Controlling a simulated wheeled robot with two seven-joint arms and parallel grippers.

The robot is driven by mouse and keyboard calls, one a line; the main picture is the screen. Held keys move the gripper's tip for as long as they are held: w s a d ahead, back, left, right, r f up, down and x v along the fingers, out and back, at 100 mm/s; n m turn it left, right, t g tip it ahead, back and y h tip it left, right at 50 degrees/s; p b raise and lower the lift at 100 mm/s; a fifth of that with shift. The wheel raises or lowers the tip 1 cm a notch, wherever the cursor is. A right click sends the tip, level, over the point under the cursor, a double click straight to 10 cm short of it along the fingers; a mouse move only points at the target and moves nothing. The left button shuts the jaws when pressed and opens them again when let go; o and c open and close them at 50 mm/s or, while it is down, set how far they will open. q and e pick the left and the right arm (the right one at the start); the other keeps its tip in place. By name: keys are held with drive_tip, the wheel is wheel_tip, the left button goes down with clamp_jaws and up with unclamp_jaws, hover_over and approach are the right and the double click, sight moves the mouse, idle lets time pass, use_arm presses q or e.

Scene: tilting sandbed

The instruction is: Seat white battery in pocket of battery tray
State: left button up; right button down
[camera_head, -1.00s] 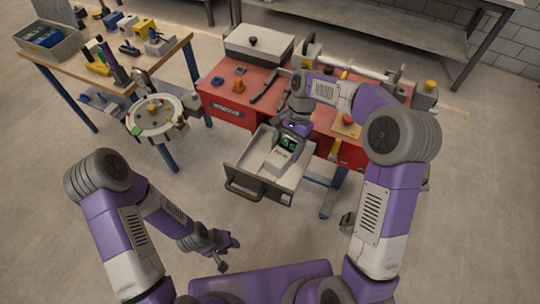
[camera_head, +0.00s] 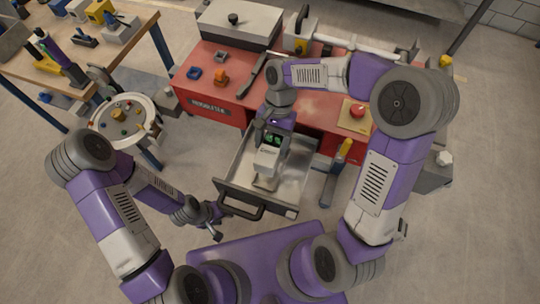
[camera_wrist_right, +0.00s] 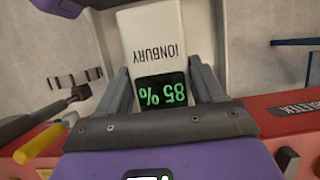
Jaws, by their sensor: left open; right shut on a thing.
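The white battery (camera_head: 268,160), with a green-lit display, is in my right gripper (camera_head: 272,140), over the open grey metal drawer (camera_head: 297,180) of the red bench. The drawer may be the battery tray; no pocket can be made out. I cannot tell whether the battery touches the drawer floor. In the right wrist view the battery (camera_wrist_right: 155,42) reads "IONBURY" and "85%" upside down, between the two fingers of the right gripper (camera_wrist_right: 165,82). My left gripper (camera_head: 214,226) is open and empty, low beside the drawer's front left corner.
The drawer's black handle (camera_head: 240,209) juts forward. The red bench (camera_head: 215,95) behind carries a grey case (camera_head: 237,25), small parts and a red button (camera_head: 357,111). A round tray (camera_head: 123,118) and a wooden table (camera_head: 90,65) stand left. Floor lies clear between round tray and drawer.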

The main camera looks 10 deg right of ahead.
sight(272, 150)
wheel_tip(272, 150, down, 4)
drive_tip(key=shift+s+r+b, duration=0.1)
drive_tip(key=shift+s+b, duration=0.05)
drive_tip(key=shift+b, duration=0.55)
drive_tip(key=shift+f+b, duration=0.9)
drive_tip(key=shift+f, duration=1.75)
drive_tip(key=shift+f, duration=0.1)
drive_tip(key=shift+c, duration=0.6)
unclamp_jaws()
drive_tip(key=p+v, duration=0.4)
drive_tip(key=v, duration=0.8)
